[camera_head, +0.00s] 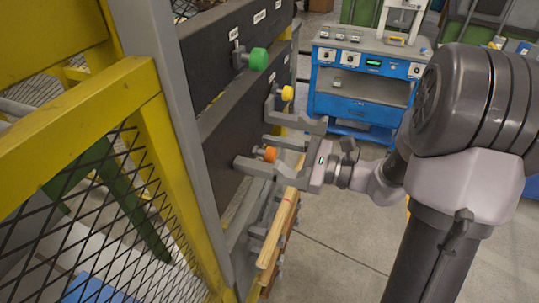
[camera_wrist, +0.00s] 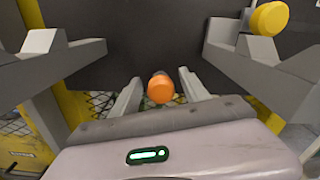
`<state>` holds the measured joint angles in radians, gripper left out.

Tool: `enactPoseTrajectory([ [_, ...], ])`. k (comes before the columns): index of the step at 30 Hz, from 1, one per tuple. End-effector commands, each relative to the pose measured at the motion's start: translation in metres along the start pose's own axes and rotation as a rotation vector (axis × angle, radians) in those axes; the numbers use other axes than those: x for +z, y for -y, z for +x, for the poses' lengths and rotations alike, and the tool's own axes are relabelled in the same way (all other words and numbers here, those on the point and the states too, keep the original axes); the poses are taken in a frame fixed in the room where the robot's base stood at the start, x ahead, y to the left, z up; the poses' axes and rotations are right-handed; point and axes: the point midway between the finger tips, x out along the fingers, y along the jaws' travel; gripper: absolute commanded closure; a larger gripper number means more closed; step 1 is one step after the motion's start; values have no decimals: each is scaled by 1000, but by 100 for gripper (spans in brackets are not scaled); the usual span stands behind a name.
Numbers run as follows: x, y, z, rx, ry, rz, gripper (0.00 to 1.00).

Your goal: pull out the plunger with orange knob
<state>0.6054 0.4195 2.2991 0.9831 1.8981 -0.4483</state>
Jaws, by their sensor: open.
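The orange knob (camera_head: 269,154) sticks out from a dark upright panel (camera_head: 226,140), low on its face. In the wrist view the orange knob (camera_wrist: 161,89) faces me, near the middle, a little above my gripper's body. My gripper (camera_wrist: 160,79) is open, with one finger on each side of the knob and a visible gap to both. In the head view my gripper (camera_head: 274,152) reaches in from the right, with the knob between its fingers. The plunger's shaft is hidden behind the knob. I see no contact between fingers and knob.
A yellow knob (camera_head: 287,93) and a green knob (camera_head: 259,59) stick out higher up. Grey bracket arms project close by on both sides, the right one (camera_wrist: 262,62) below the yellow knob. Wooden strips (camera_head: 280,230) lie below. A blue workbench (camera_head: 350,106) stands behind; yellow-framed mesh is at left.

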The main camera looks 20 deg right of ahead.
Motion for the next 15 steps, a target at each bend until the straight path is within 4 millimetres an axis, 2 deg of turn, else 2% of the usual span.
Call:
enactPoseTrajectory([
  [6, 0, 0, 0, 0, 0, 0, 47],
  [8, 0, 0, 0, 0, 0, 0, 56],
  [12, 0, 0, 0, 0, 0, 0, 84],
  [15, 0, 0, 0, 0, 0, 0, 100],
])
